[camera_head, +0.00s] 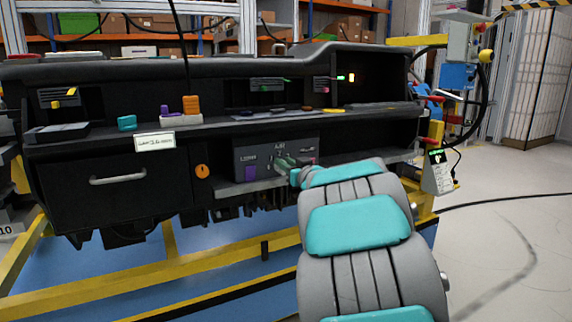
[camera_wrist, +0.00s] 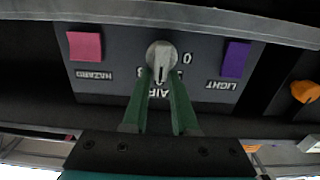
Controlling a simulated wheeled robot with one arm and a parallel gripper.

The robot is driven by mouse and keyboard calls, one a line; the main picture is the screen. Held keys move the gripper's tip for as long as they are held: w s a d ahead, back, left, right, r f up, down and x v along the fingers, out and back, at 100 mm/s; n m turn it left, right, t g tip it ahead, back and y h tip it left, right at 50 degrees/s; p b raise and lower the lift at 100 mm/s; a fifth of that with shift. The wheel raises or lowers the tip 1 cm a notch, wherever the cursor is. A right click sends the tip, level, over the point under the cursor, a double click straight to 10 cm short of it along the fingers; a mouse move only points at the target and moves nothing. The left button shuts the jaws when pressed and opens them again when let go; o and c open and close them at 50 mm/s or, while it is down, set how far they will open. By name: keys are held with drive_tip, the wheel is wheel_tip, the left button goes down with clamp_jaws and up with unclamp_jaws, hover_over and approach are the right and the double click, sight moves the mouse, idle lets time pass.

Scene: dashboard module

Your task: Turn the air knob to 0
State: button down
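The air knob is a round, pale grey dial (camera_wrist: 161,55) with a raised ridge, on a dark panel (camera_head: 300,144) marked AIR. The wrist view shows the panel upside down, with the 0 to the right of the knob and other digits near the fingers. My gripper (camera_wrist: 161,80) has two green fingers reaching up to the knob. There is a narrow gap between them, and their tips lie at the knob's ridge. I cannot tell whether they press on it. In the head view, my gripper (camera_head: 283,163) is at the panel and hides the knob.
A pink HAZARD button (camera_wrist: 85,46) and a purple LIGHT button (camera_wrist: 235,59) flank the knob. An orange knob (camera_head: 202,171) is left of the panel. A shelf edge (camera_head: 225,127) runs just above the panel, and a ledge (camera_head: 245,187) runs below it.

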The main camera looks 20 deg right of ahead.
drive_tip(key=shift+f+n, duration=0.15)
drive_tip(key=shift+n, duration=0.25)
drive_tip(key=n+b, duration=0.2)
drive_tip(key=n, duration=0.2)
drive_tip(key=a+f+n+b, duration=0.1)
drive_tip(key=n+b, duration=0.1)
drive_tip(key=n, duration=0.3)
drive_tip(key=n+b, duration=0.2)
drive_tip(key=n, duration=0.3)
drive_tip(key=shift+a+f, duration=0.25)
drive_tip(key=shift+a, duration=0.15)
drive_tip(key=shift+f+n+b, duration=0.1)
drive_tip(key=shift+n+b, duration=0.5)
drive_tip(key=shift+n, duration=1.1)
drive_tip(key=c, duration=0.8)
unclamp_jaws()
drive_tip(key=shift+d, duration=0.1)
